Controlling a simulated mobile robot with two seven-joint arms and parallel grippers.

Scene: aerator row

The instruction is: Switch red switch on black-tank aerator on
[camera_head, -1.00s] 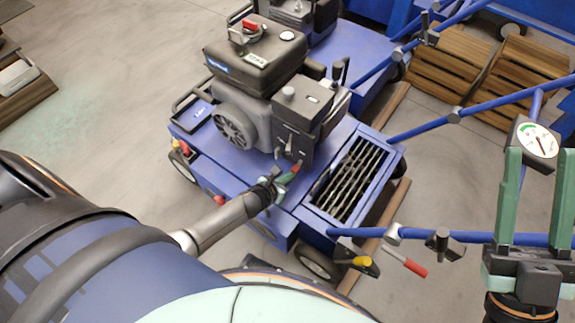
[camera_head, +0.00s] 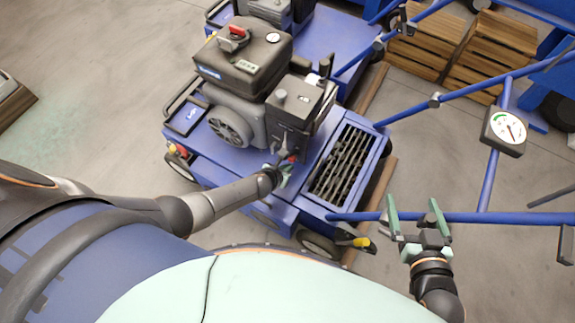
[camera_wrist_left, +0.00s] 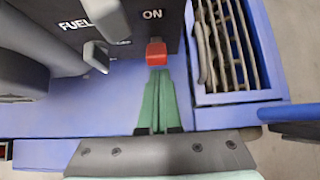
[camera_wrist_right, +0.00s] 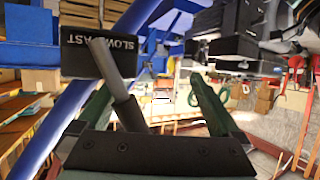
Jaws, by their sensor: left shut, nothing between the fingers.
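The black-tank aerator (camera_head: 243,60) stands in the middle of the head view, its engine on a blue deck. Its red switch (camera_wrist_left: 156,53) sits on the front of the black engine box, just below the word ON. It also shows as a small red spot in the head view (camera_head: 292,158). My left gripper (camera_head: 285,172) is shut and empty. In the left wrist view its green fingertips (camera_wrist_left: 158,73) point at the switch's lower edge; I cannot tell if they touch. My right gripper (camera_head: 414,208) is open near the blue handlebar.
A grey lever (camera_wrist_right: 112,80) and a black SLOW/FAST box (camera_wrist_right: 97,50) appear close to the right gripper's fingers. A round gauge (camera_head: 505,130) is on the handlebar frame. Another blue aerator (camera_head: 325,45) stands behind. Wooden crates (camera_head: 490,55) are at the back right.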

